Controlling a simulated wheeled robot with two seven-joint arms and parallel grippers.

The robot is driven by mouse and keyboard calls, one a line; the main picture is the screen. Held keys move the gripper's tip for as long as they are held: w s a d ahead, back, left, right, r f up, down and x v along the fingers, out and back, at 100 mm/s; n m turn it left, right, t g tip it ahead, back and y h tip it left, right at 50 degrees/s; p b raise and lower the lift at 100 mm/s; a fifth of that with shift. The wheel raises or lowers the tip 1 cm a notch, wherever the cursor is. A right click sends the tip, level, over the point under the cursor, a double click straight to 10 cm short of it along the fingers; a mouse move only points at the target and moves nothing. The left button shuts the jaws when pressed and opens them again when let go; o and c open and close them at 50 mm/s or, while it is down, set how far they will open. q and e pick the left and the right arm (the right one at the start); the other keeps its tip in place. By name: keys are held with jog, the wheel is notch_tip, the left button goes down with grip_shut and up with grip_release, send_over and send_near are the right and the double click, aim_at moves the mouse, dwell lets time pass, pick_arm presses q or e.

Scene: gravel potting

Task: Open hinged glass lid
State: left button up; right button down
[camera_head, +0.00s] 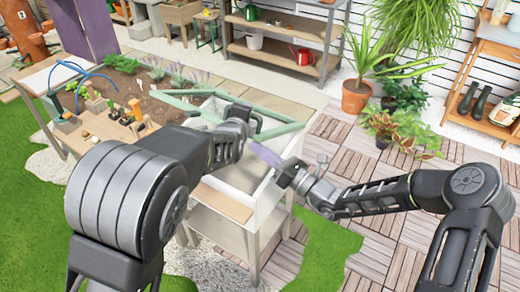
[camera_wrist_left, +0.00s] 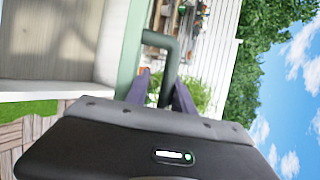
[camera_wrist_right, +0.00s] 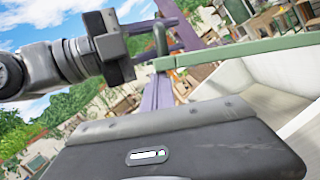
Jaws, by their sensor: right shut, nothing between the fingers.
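The white-walled box (camera_head: 268,198) stands on wooden legs at the middle. A green-framed lid (camera_head: 283,130) appears raised above its front rim; the exact angle is unclear. In the right wrist view, the lid's green bar (camera_wrist_right: 250,47) is apart from the white wall below. A dark green handle (camera_wrist_left: 168,62) sits on the frame. My left gripper (camera_wrist_left: 163,85) is at the handle, its purple fingers apart on either side; firm contact cannot be told. My right gripper (camera_head: 262,154) is shut and empty, beside the box below the lid's bar.
A planter table with soil, tools and a blue hose (camera_head: 78,70) stands at left. Potted plants (camera_head: 356,97) and a shelf with a red watering can (camera_head: 303,56) are behind. Wooden decking right of the box is clear.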

pick_arm(q)
jog(key=v, duration=1)
jog(key=shift+s, duration=0.25)
pick_arm(e)
jog(key=shift+w+r, duration=0.1)
jog(key=shift+r, duration=0.25)
pick_arm(q)
jog(key=shift+a, duration=0.1)
